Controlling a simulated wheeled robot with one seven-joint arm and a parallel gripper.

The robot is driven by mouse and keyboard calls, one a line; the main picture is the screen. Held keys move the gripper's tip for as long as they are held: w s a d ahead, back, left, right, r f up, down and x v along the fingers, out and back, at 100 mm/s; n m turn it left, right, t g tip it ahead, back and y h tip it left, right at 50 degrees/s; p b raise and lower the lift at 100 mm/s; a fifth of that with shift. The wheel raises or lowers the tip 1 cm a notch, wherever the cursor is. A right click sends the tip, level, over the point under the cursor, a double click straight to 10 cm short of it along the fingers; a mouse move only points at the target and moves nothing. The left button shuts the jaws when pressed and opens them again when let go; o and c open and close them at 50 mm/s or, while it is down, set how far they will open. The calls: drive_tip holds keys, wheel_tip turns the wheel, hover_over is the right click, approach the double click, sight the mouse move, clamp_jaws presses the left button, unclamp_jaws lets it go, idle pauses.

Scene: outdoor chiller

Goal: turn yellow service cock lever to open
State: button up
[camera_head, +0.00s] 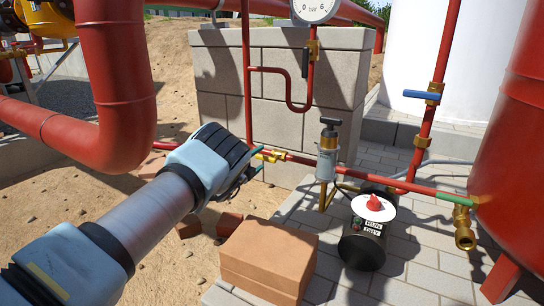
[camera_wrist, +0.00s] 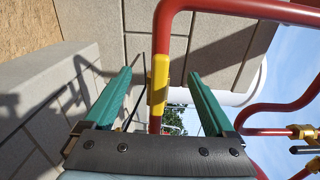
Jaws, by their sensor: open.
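The yellow service cock lever (camera_wrist: 159,80) shows in the wrist view as an upright yellow bar over a thin red pipe (camera_wrist: 172,40). In that view it appears in line with the pipe. My gripper (camera_wrist: 160,78) is open, with one green finger on each side of the lever and a visible gap on both sides. I cannot tell how deep the lever sits between the fingers. In the head view, my gripper (camera_head: 254,160) is at the left of the yellow fitting (camera_head: 272,154), and its body partly hides that area.
A concrete block wall (camera_head: 210,70) stands behind. A valve with a blue lever (camera_head: 422,95) is at right, and a black-handled valve (camera_head: 304,62) hangs below the gauge (camera_head: 314,8). A pump (camera_head: 365,240) and brown blocks (camera_head: 268,255) stand below. A thick red pipe (camera_head: 120,75) passes at left.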

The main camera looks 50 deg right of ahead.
drive_tip(key=shift+a, duration=0.1)
drive_tip(key=shift+s+a+r+p, duration=0.15)
drive_tip(key=shift+a+p, duration=0.25)
drive_tip(key=shift+p, duration=0.2)
drive_tip(key=shift+p+v, duration=2)
drive_tip(key=shift+v, duration=1)
drive_tip(key=p+v, duration=0.3)
drive_tip(key=v, duration=0.7)
drive_tip(key=shift+a, duration=0.4)
